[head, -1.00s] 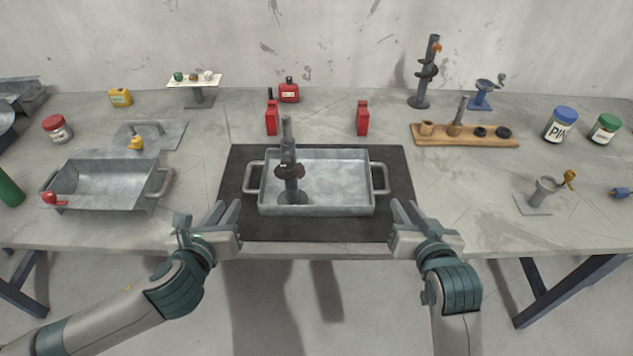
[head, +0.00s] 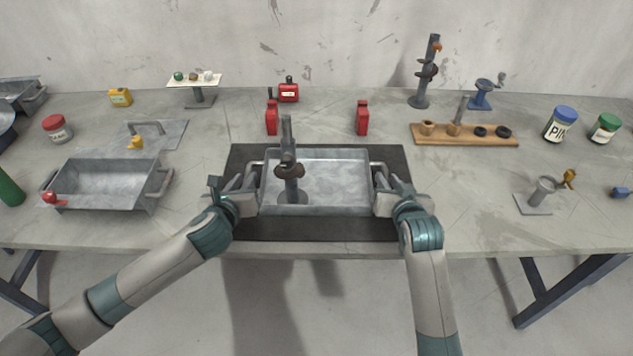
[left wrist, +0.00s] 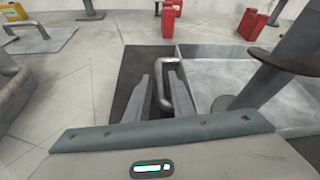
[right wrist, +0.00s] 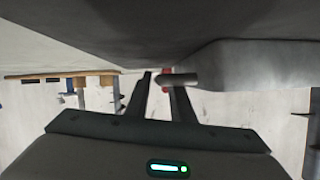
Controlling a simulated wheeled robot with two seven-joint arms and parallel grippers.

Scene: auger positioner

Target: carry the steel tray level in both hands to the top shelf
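The steel tray (head: 330,209) rests level on a black mat at the middle of the table. A dark auger post (head: 288,165) stands upright in its left part. My left gripper (head: 250,184) is at the tray's left handle. In the left wrist view its fingers (left wrist: 158,92) are apart, with the handle (left wrist: 168,62) between or just beside them. My right gripper (head: 385,184) is at the right handle. In the right wrist view its fingers (right wrist: 160,92) are apart, and the handle bar (right wrist: 176,80) crosses near one fingertip. No shelf is in view.
A second metal tray (head: 105,185) lies on the left. Two red containers (head: 271,118) stand behind the mat. A wooden rack (head: 465,135), jars (head: 561,125) and a small stand (head: 540,195) are on the right. The black mat's front strip (head: 320,228) is clear.

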